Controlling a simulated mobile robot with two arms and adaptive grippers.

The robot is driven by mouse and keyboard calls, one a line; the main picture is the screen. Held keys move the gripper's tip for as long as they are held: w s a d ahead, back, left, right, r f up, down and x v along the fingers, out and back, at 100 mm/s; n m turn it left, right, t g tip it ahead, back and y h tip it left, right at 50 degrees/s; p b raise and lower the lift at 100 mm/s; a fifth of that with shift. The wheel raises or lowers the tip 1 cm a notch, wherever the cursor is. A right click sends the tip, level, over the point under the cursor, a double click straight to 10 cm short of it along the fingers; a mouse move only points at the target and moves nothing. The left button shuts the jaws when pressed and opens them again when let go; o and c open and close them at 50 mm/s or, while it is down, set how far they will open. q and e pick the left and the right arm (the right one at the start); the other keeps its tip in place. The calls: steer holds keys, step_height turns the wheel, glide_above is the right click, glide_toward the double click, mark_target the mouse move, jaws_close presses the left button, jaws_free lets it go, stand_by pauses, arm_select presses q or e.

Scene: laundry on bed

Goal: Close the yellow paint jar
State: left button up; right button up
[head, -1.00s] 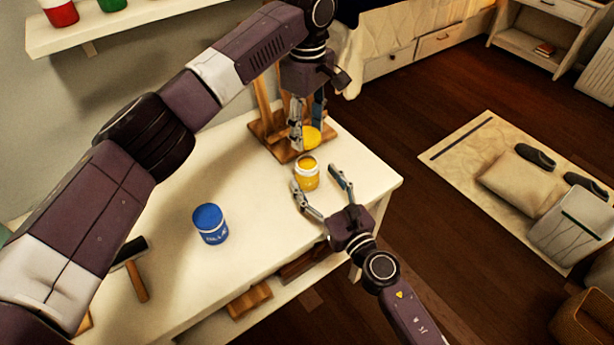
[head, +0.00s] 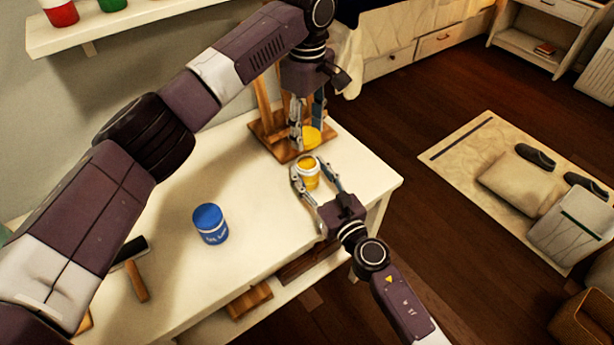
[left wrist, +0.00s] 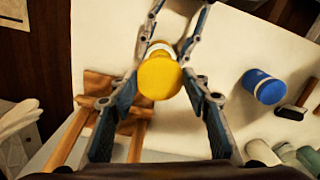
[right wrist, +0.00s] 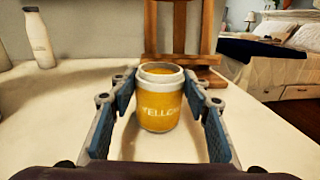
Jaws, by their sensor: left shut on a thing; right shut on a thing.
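The yellow paint jar (head: 308,175) stands upright and open near the table's right side. My right gripper (head: 318,178) is shut on it from the front, with a finger on each side; its label shows in the right wrist view (right wrist: 160,105). My left gripper (head: 308,130) points down behind the jar and is shut on the yellow lid (head: 312,137). In the left wrist view the lid (left wrist: 159,76) is held between the fingertips and covers part of the jar below. In the head view the lid is apart from the jar's mouth.
A hammer-like tool (head: 135,270) lies at the far left. A wooden easel (head: 272,140) stands behind the lid. The table between the blue and yellow jars is clear.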

jaws_close()
arm_select(q)
glide_above(308, 165)
steer(key=shift+f, duration=2.5)
steer(key=shift+s, duration=0.1)
steer(key=shift+f, duration=0.9)
steer(key=shift+f, duration=0.7)
steer(key=o, duration=0.7)
